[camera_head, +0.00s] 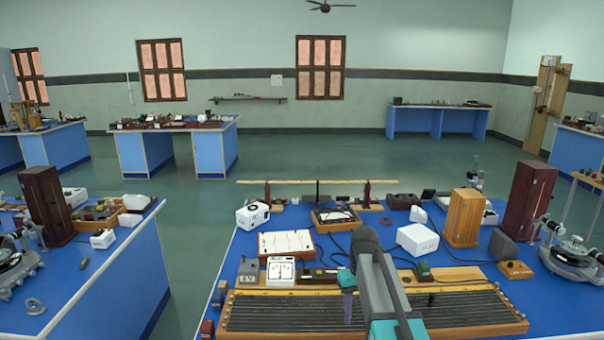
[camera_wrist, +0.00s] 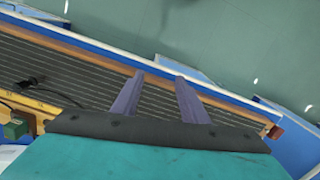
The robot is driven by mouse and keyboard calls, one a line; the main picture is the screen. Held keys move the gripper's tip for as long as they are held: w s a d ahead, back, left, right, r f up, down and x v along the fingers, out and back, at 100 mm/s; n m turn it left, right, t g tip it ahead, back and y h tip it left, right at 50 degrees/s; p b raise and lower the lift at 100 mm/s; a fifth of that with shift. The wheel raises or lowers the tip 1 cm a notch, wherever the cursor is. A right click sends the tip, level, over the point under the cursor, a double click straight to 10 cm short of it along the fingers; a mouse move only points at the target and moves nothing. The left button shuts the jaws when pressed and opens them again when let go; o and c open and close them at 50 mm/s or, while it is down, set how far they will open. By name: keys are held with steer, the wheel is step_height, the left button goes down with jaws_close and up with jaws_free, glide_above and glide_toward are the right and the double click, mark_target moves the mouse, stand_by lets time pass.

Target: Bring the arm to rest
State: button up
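My arm reaches forward over the blue bench in the head view, with its grey and teal links in the lower middle. My gripper (camera_head: 348,306) points down over a long wooden board strung with wires (camera_head: 262,312). In the wrist view my gripper (camera_wrist: 160,76) shows two purple fingers set apart with nothing between them. The wire board (camera_wrist: 60,68) lies below the fingers there, and the bench's front edge runs past their tips. I cannot tell how high the fingertips are above the board.
Behind the board stand a white-faced meter (camera_head: 280,271), a white box (camera_head: 417,239) and a wooden box (camera_head: 464,218). A dark brown cabinet (camera_head: 528,202) and a round instrument (camera_head: 575,258) stand at right. A green-topped block (camera_wrist: 16,128) sits by the board. Green floor lies beyond the bench edge.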

steer(key=s+f+g+b, duration=0.1)
steer(key=s+f+b, duration=0.1)
steer(key=s+f, duration=0.6)
steer(key=s+f+g+b, duration=0.2)
steer(key=s+f, duration=0.2)
steer(key=f, duration=0.8)
steer(key=s+f+g+b, duration=0.1)
steer(key=s+f, duration=0.5)
steer(key=f, duration=0.5)
steer(key=s+f+m+b, duration=0.1)
steer(key=s+f+b, duration=0.1)
steer(key=s+f, duration=0.7)
steer(key=s+f+m+g+b, duration=0.1)
steer(key=s+f+b, duration=0.1)
steer(key=s+f, duration=0.7)
steer(key=s, duration=0.4)
steer(key=shift+s+d, duration=0.15)
steer(key=shift+s, duration=0.2)
steer(key=shift+f, duration=0.1)
steer(key=shift+c, duration=0.2)
steer(key=shift+c, duration=0.9)
steer(key=shift+s, duration=0.15)
